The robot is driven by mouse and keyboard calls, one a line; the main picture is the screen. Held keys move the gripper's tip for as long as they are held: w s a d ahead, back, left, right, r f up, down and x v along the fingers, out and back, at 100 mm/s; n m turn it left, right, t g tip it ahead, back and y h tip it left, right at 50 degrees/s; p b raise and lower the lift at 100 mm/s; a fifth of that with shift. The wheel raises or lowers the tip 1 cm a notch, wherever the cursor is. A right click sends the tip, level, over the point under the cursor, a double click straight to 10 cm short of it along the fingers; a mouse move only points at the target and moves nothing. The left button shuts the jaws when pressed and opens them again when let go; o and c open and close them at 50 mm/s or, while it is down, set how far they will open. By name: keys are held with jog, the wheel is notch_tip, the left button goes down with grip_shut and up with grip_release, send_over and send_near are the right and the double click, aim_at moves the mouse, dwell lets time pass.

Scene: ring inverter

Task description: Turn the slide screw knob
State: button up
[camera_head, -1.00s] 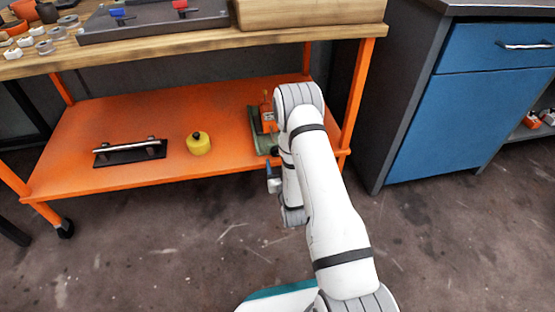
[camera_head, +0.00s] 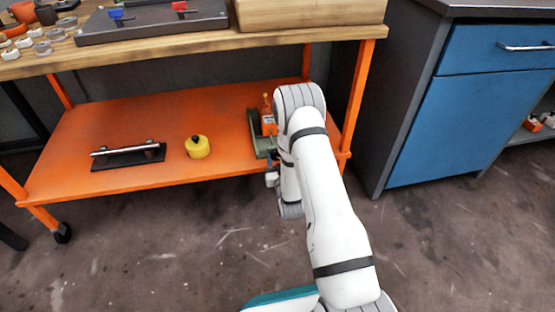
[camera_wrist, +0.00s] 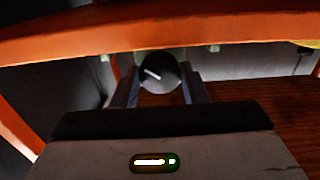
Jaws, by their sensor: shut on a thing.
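The slide (camera_head: 257,128), a green base with an orange block on it, sits at the right end of the orange shelf, partly hidden behind my arm. In the wrist view its knob (camera_wrist: 161,68) is a dark round disc with a white line slanting down to the right. My gripper (camera_wrist: 160,86) is shut on the knob, one finger at each side. In the head view my gripper (camera_head: 272,178) is low at the shelf's front edge, mostly hidden by my arm, and the knob cannot be made out there.
The orange shelf (camera_head: 90,115) also carries a yellow knobbed weight (camera_head: 198,148) and a black plate with a metal bar handle (camera_head: 128,155). The wooden tabletop (camera_head: 200,43) is above. A table leg (camera_head: 352,110) and blue cabinet (camera_head: 455,120) stand to the right.

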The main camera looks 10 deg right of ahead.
jog(key=shift+c, duration=1.3)
jog(key=shift+n, duration=2.9)
jog(key=o, duration=1)
jog(key=s+p, duration=0.2)
jog(key=s, duration=0.6)
jog(key=shift+p, duration=0.4)
